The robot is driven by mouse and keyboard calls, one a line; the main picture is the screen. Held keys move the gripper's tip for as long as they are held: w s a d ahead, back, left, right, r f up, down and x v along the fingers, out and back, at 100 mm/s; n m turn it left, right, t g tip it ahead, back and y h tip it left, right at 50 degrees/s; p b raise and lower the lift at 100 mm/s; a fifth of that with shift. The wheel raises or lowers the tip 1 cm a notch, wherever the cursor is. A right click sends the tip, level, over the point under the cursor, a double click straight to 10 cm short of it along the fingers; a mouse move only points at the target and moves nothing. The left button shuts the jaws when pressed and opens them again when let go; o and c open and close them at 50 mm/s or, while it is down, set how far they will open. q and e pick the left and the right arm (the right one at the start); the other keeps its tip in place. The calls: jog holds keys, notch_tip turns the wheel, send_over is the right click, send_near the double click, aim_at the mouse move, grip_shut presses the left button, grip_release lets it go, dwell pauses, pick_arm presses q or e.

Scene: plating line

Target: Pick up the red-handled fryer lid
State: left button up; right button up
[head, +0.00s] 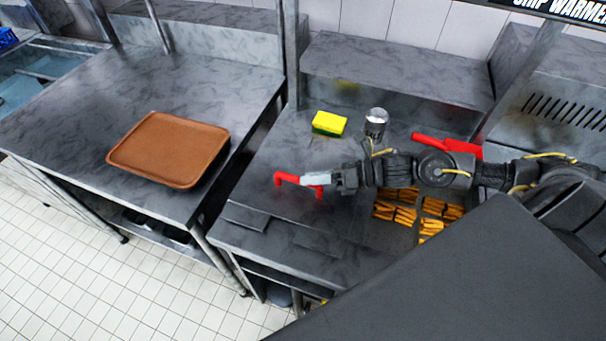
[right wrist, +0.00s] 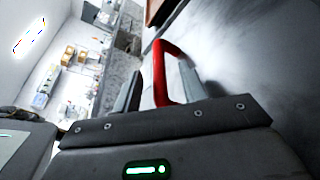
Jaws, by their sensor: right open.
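The red handle of the fryer lid (head: 288,178) stands over the dark counter, at the tip of my right gripper (head: 328,181). In the right wrist view the red handle (right wrist: 176,62) shows as a bent bar, reaching into the space between the two fingers of my right gripper (right wrist: 163,84). The right gripper is open; I cannot tell whether a finger touches the bar. The lid's plate is hard to tell from the grey counter. My left gripper is not in view.
Several portions of fries (head: 397,209) lie below my right arm. A yellow-green sponge (head: 329,123), a metal canister (head: 376,121) and another red handle-like piece (head: 447,145) are behind it. A brown tray (head: 168,148) lies on the left table, across a gap.

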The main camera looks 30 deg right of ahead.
jog(key=shift+x, duration=1.05)
grip_shut()
jog(key=shift+r, duration=0.15)
